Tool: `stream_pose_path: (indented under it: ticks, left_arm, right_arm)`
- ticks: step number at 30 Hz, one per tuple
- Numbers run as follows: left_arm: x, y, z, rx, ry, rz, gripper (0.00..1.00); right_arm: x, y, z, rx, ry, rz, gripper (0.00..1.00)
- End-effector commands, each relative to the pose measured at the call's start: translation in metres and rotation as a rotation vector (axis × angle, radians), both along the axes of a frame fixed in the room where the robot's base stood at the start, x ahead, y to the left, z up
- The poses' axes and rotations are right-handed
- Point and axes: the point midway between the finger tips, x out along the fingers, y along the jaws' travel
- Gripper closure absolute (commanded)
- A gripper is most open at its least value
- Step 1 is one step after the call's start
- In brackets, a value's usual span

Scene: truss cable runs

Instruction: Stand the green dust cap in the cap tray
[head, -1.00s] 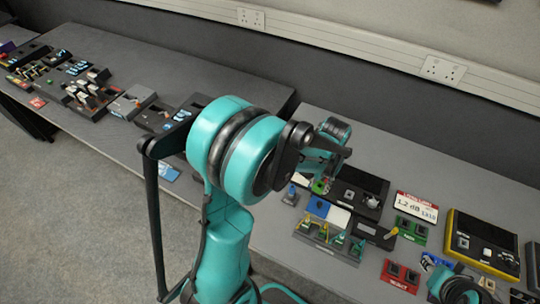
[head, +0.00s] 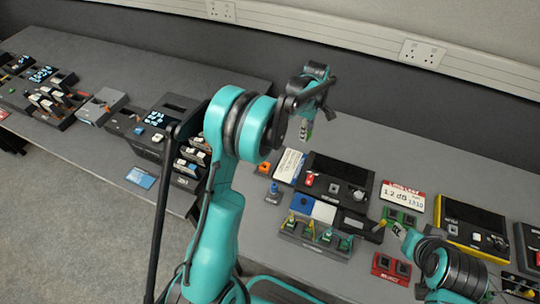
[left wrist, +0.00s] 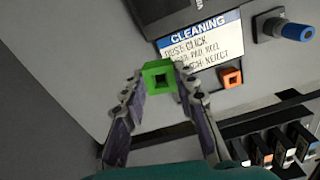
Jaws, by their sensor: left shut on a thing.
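The green dust cap, a small square block with a square hole, is between the fingertips of my left gripper (left wrist: 160,88) in the left wrist view (left wrist: 158,76). In the head view the left gripper (head: 309,122) is raised above the back of the right-hand table, shut on the cap (head: 309,134). A grey tray (head: 314,247) with several yellow and green-teal upright pieces stands nearer the front; I cannot tell whether it is the cap tray.
A cleaning card (head: 289,166) and an orange cap (head: 264,168) lie below the left gripper, near a blue-topped piece (head: 273,190). A black device (head: 338,180), green holder (head: 401,216), red holder (head: 390,267) and yellow-edged device (head: 473,226) crowd the table. The back strip is clear.

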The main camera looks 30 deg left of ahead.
Motion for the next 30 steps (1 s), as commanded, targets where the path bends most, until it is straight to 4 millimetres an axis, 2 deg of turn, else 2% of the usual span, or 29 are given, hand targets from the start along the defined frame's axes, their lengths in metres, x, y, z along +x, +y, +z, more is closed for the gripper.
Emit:
stream_pose_path:
  ticks: [4,8,15,21,26,30]
  left_arm:
    - [0.013,0.002,0.003,0.0,0.0,0.142,0.83]
    - [0.012,0.015,-0.007,0.0,0.0,0.181,0.83]
    - [-0.009,0.067,-0.043,0.0,0.0,0.183,0.83]
    - [-0.021,0.101,-0.064,0.0,0.0,0.18,0.83]
    - [-0.025,0.111,-0.069,0.0,0.0,0.177,0.83]
    - [-0.025,0.111,-0.084,0.0,0.0,0.176,0.83]
  right_arm:
    - [0.0,0.0,0.007,0.0,0.0,0.0,0.6]
    - [0.0,0.0,0.002,0.0,0.0,0.0,0.6]
    - [0.0,0.0,-0.015,0.0,0.0,0.0,0.6]
    - [0.0,0.0,-0.024,0.0,0.0,0.0,0.6]
    - [0.0,0.0,-0.026,0.0,0.0,0.0,0.6]
    - [0.0,0.0,-0.032,0.0,0.0,0.0,0.6]
